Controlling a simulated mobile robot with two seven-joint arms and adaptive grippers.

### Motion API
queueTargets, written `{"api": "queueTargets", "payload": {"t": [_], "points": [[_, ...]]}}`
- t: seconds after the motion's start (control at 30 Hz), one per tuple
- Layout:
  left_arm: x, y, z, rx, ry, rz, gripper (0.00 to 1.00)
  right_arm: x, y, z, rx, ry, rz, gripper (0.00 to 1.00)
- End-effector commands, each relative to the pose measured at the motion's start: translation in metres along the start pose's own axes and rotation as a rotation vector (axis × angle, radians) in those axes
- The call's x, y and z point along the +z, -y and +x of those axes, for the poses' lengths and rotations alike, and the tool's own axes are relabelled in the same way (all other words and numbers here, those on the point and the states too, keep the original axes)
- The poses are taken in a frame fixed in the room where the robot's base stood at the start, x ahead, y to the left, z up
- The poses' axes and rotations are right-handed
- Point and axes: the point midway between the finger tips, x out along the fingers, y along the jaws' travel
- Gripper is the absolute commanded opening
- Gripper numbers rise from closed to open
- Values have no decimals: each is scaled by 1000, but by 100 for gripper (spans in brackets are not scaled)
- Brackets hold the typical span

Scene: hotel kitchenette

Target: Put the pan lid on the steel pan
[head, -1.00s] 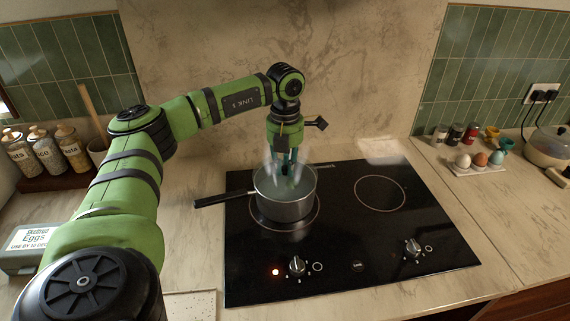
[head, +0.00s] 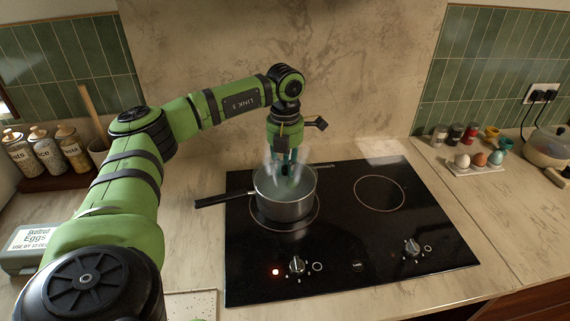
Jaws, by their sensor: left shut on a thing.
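The steel pan (head: 284,205) stands on the left ring of the black hob, its dark handle pointing left. My left gripper (head: 289,168) points straight down over the pan, its fingertips near the level of the rim. It is shut on what seems to be the pan lid (head: 272,183), a pale, see-through surface across the pan's mouth. Steam and the fingers blur the lid's edge and knob. I cannot tell whether the lid rests fully on the rim. My right gripper is not in view.
The hob (head: 350,250) has a free right ring (head: 380,192) and front knobs; a red light glows at its left knob. Eggs on a tray (head: 475,170), small jars and a cooker (head: 547,147) stand at right.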

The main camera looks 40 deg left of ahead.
Motion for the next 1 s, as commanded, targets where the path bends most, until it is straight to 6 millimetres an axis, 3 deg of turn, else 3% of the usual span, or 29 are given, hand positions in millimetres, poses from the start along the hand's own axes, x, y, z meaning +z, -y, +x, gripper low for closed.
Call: {"api": "queueTargets", "payload": {"t": [1.0], "points": [[0,0,6,-1,0,0,0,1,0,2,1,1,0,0]]}}
